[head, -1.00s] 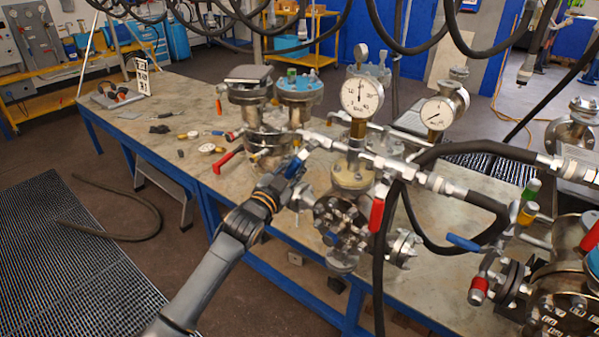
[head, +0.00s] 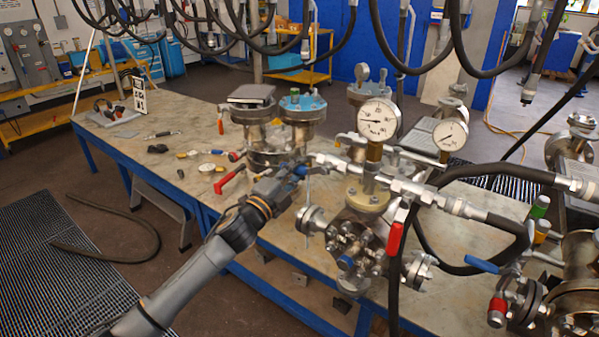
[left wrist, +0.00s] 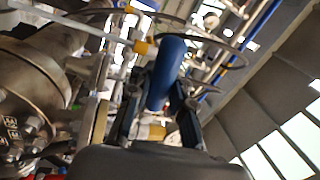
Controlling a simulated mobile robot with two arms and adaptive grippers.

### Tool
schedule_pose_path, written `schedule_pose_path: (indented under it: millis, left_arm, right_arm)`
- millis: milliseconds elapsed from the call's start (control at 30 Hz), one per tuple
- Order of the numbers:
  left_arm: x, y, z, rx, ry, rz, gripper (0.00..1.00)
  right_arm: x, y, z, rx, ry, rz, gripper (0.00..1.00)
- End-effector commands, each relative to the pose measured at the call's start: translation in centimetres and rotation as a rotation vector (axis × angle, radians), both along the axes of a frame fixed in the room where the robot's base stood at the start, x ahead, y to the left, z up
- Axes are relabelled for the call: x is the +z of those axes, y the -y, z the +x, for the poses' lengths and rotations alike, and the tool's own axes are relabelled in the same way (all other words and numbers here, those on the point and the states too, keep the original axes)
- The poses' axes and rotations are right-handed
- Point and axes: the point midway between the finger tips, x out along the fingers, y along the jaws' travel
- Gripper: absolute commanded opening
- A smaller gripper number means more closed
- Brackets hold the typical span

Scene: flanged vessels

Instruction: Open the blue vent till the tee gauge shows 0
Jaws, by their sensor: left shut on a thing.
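My left gripper (head: 291,176) is shut on the blue vent handle (head: 301,170), at the left end of the steel tee fitting assembly. In the left wrist view, the blue handle (left wrist: 166,74) stands between the two fingers (left wrist: 163,112), and its lower end is hidden. The larger white tee gauge (head: 379,121) stands upright on a brass stem above the vessel. Its dark needle points left, slightly upward; the numbers are too small to read surely. My right gripper is not in view.
A second gauge (head: 450,135) stands to the right. A red lever (head: 396,238) hangs below the tee, and another blue lever (head: 481,265) is at the lower right. Black hoses (head: 480,172) run right. A red-handled valve (head: 229,182) lies left of the gripper.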

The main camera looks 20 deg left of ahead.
Motion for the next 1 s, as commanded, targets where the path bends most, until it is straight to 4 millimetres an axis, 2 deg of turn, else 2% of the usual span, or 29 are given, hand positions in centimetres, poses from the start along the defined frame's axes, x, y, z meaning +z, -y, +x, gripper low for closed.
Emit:
schedule_pose_path:
  millis: [33, 300, 867, 900, 1000]
  left_arm:
    - [-0.39, -0.1, -0.03, 0.002, 0.0, 0.038, 0.0]
    - [0.22, -0.1, -0.02, 0.001, 0.036, 0.135, 0.0]
    - [0.38, 0.05, -0.07, -0.003, 0.047, 0.162, 0.0]
    - [0.38, 0.05, -0.07, -0.003, 0.047, 0.162, 0.2]
    - [0.48, 0.04, -0.06, -0.002, 0.048, 0.159, 0.4]
  right_arm:
    - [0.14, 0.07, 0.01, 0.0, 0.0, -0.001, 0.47]
    - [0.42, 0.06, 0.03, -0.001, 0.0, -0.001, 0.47]
    - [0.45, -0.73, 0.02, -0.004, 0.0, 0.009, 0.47]
    - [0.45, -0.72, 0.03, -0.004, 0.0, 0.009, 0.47]
    - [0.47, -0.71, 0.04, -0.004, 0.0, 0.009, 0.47]
